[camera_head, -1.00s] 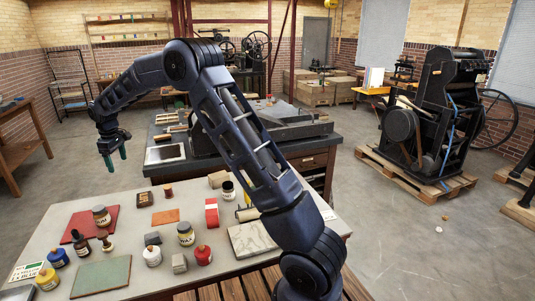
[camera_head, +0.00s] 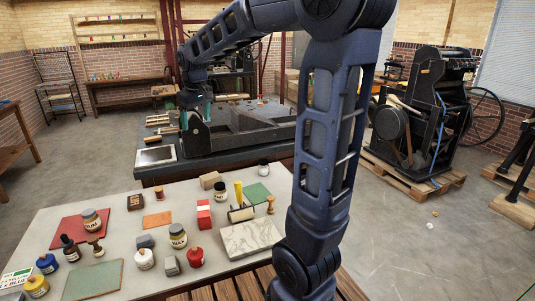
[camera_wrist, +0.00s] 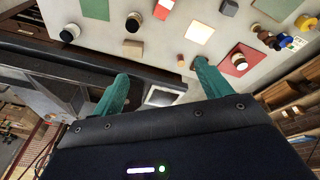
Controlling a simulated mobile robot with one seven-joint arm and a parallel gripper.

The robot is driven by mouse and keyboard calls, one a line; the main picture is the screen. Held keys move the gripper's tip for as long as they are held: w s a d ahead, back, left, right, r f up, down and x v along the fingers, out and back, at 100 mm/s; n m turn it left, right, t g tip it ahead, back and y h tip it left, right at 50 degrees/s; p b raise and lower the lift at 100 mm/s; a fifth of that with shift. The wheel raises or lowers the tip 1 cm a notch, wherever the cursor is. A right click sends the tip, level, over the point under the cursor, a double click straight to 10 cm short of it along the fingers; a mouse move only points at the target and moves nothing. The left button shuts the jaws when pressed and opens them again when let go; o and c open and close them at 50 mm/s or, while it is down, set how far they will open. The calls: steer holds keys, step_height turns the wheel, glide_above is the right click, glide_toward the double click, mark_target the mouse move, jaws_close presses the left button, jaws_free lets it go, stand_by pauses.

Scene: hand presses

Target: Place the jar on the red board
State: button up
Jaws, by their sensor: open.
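The red board (camera_head: 66,232) lies at the left of the grey table, and a jar with a tan lid (camera_head: 91,219) stands on its right part. A dark-lidded jar (camera_head: 220,190) is by the wooden block, and another dark-lidded jar (camera_head: 263,167) is at the far right edge. Which jar is meant is not clear. My gripper (camera_head: 196,106), with teal fingers, is open and empty beyond the far edge, above the press bench. The wrist view shows the fingers apart (camera_wrist: 163,88) and the red board (camera_wrist: 252,54) near the right finger.
The black-framed press bench (camera_head: 245,135) stands behind. My arm hides the table's right end.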

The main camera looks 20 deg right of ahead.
steer(key=s+d+f+m+t, duration=0.1)
steer(key=s+d+f+m, duration=0.1)
steer(key=s+d, duration=0.6)
steer(key=s+d+f+m, duration=0.3)
steer(key=s+d, duration=0.5)
steer(key=s, duration=0.8)
steer(key=shift+s+f+m+t+h, duration=0.3)
steer(key=shift+m+t, duration=0.1)
steer(key=shift+m, duration=0.4)
